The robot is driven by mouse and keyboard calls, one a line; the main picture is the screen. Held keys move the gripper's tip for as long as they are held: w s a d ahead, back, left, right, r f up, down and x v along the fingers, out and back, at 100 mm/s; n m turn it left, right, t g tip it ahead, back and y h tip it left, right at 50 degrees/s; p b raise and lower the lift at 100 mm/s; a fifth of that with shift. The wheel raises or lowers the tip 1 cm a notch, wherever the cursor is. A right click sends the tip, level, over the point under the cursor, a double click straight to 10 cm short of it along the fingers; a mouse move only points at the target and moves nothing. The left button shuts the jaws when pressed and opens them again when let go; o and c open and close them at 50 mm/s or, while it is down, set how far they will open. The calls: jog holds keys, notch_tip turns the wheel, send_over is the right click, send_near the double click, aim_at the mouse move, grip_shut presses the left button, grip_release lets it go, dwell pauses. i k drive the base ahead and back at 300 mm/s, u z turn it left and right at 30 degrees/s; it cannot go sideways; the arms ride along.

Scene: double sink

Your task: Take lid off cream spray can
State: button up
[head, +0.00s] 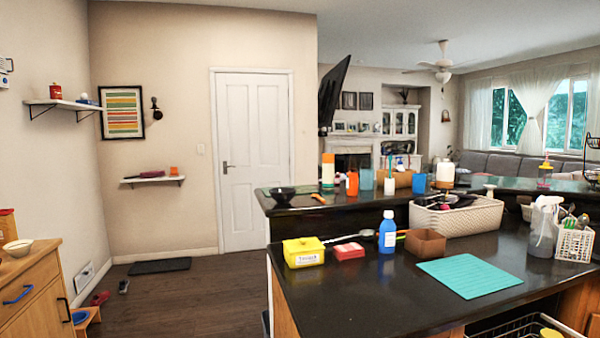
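A tall can-like container (328,172) with an orange top and a pale body stands upright on the raised counter ledge, left of centre. It may be the cream spray can, but its label is too small to read. Its orange top sits on the body like a lid. Nothing is touching it from my side. My gripper is not in view.
The wooden floor (190,290) at left is mostly clear.

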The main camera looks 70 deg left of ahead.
aim_at(328, 158)
jog(key=u, duration=2.8)
jog(key=i, duration=3)
